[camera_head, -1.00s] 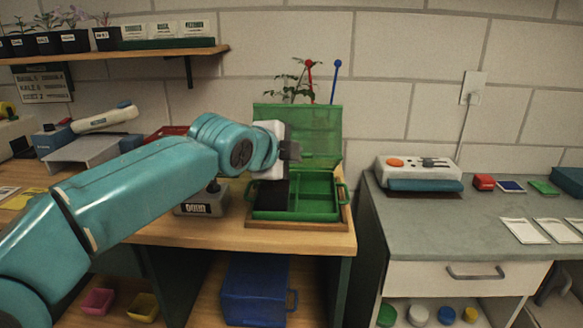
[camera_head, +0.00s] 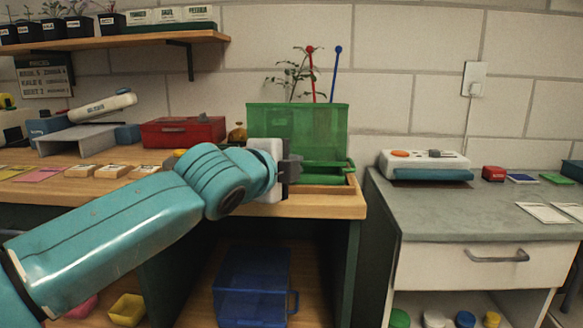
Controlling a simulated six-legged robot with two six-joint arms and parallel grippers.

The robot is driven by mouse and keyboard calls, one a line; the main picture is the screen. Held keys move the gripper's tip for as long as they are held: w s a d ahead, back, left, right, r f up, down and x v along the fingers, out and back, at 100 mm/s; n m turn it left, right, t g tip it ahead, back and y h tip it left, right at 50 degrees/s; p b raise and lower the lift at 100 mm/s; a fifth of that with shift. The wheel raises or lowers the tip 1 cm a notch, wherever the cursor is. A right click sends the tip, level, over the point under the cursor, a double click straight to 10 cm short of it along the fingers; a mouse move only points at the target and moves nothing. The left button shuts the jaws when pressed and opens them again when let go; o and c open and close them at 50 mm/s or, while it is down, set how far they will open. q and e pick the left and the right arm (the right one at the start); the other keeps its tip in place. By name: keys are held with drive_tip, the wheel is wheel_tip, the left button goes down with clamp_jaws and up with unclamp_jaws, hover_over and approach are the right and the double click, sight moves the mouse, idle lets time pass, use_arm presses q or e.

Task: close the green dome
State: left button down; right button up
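The green dome (camera_head: 325,125) is a see-through green lid standing raised at the back of a green tray (camera_head: 330,178). The tray sits on a wooden base near the right end of the wooden bench. My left gripper (camera_head: 291,168) is in front of the tray and low across the front of the dome. It hides the tray's left part. The gripper is seen from the side, so its finger gap does not show, nor whether it touches the dome or tray. My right gripper is out of view.
A leafy plant with a red stake (camera_head: 310,75) and a blue stake (camera_head: 335,75) stands behind the dome. A red box (camera_head: 184,132) is to the left on the bench. A grey counter (camera_head: 450,205) with a white device (camera_head: 424,161) is to the right, past a gap.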

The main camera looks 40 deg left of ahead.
use_arm(q)
drive_tip(key=shift+f, duration=0.25)
drive_tip(key=c, duration=1.2)
unclamp_jaws()
drive_tip(key=shift+a, duration=0.1)
drive_tip(key=shift+s, duration=0.15)
drive_tip(key=p+v, duration=0.3)
drive_tip(key=v, duration=1.3)
drive_tip(key=shift+r, duration=0.1)
